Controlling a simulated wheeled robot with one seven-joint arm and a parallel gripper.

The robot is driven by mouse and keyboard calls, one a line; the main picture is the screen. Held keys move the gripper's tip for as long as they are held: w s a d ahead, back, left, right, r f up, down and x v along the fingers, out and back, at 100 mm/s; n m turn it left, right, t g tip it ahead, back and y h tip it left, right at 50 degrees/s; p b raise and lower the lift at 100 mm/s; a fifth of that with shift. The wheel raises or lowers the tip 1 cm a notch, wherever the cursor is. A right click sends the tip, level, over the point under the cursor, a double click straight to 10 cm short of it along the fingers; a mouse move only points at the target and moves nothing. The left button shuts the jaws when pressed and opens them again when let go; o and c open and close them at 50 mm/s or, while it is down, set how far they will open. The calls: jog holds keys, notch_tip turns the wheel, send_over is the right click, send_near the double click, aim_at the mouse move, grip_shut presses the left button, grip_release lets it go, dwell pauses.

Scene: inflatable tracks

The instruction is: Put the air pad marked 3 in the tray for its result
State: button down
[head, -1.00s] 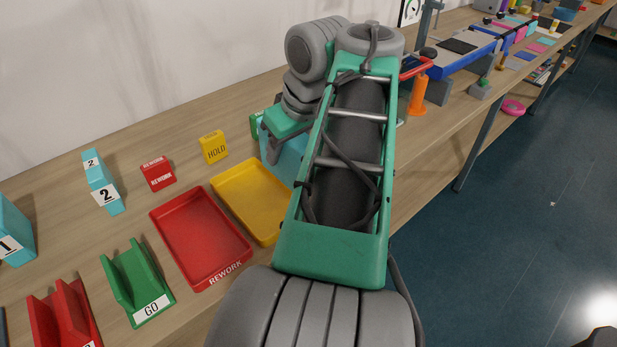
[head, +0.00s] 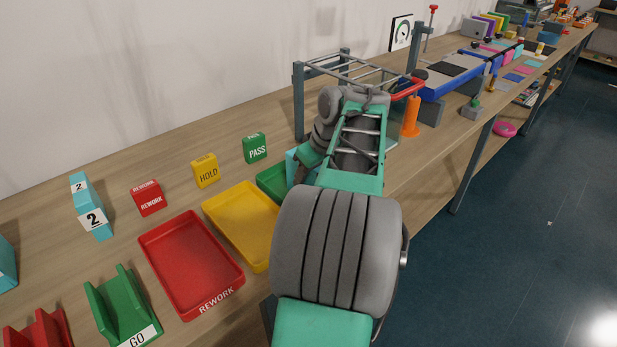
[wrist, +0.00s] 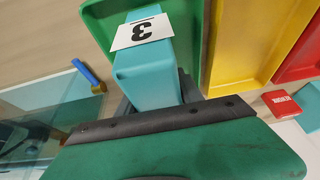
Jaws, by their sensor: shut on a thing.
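The turquoise air pad marked 3 (wrist: 147,78) is held in my gripper (wrist: 156,98), whose dark fingers show partly on both sides of it. In the wrist view its labelled end overlaps the green tray (wrist: 98,18); I cannot tell whether it touches the tray floor. In the head view a bit of the pad (head: 291,167) shows beside my arm, at the green tray (head: 266,182). The green PASS sign (head: 255,148) stands behind that tray. My arm hides the tray's right part and my fingers in the head view.
The yellow tray (head: 238,224) and red REWORK tray (head: 190,265) lie to the left, with HOLD (head: 206,171) and REWORK (head: 147,198) signs behind. Pad 2 (head: 91,207) stands farther left. A metal frame (head: 298,100) and orange post (head: 411,117) stand beyond my arm.

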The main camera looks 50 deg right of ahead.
jog(key=shift+f, duration=0.1)
jog(key=shift+f, duration=0.2)
jog(key=c, duration=0.8)
grip_release()
jog(key=shift+o, duration=0.2)
jog(key=shift+r, duration=0.1)
jog(key=shift+s+r, duration=0.1)
jog(key=shift+r, duration=0.25)
jog(key=p+v, duration=0.3)
jog(key=v, duration=0.8)
jog(key=shift+s+a+r, duration=0.1)
jog(key=shift+s+r, duration=0.05)
